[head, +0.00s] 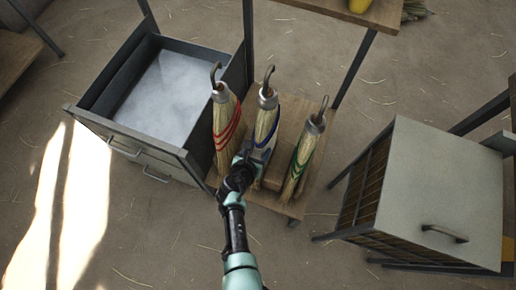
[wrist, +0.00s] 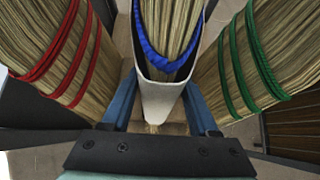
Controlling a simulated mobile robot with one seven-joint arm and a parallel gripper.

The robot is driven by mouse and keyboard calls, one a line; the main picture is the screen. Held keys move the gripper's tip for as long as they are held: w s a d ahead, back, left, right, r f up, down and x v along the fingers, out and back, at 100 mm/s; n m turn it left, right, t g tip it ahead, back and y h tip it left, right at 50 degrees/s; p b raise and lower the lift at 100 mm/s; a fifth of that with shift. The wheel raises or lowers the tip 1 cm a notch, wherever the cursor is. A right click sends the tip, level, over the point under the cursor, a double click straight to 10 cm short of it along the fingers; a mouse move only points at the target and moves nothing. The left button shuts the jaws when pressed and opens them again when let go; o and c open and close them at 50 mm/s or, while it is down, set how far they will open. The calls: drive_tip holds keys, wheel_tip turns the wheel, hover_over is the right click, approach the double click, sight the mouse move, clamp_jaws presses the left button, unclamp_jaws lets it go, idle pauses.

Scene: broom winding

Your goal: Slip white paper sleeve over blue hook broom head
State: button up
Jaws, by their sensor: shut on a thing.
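The blue-banded broom (head: 266,118) stands in the middle of three, with its metal hook at the top. In the wrist view its bristles (wrist: 168,25) and blue band (wrist: 158,62) rise from the mouth of the white paper sleeve (wrist: 158,98). The sleeve is around the lower bristles, its rim just below the band at the front. A bristle tip shows under it. My gripper (wrist: 160,108) is shut on the sleeve, one blue finger along each side. In the head view my gripper (head: 243,165) is low at the broom, hiding part of the sleeve.
A red-banded broom (head: 226,122) stands close on the left and a green-banded broom (head: 304,155) on the right, both on the wooden stand (head: 276,172). An open drawer cabinet (head: 118,140) is at left, a grey-topped cabinet (head: 440,190) at right.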

drive_tip(key=shift+f+b, duration=0.55)
drive_tip(key=shift+f, duration=0.15)
drive_tip(key=o, duration=1.2)
drive_tip(key=shift+c, duration=0.2)
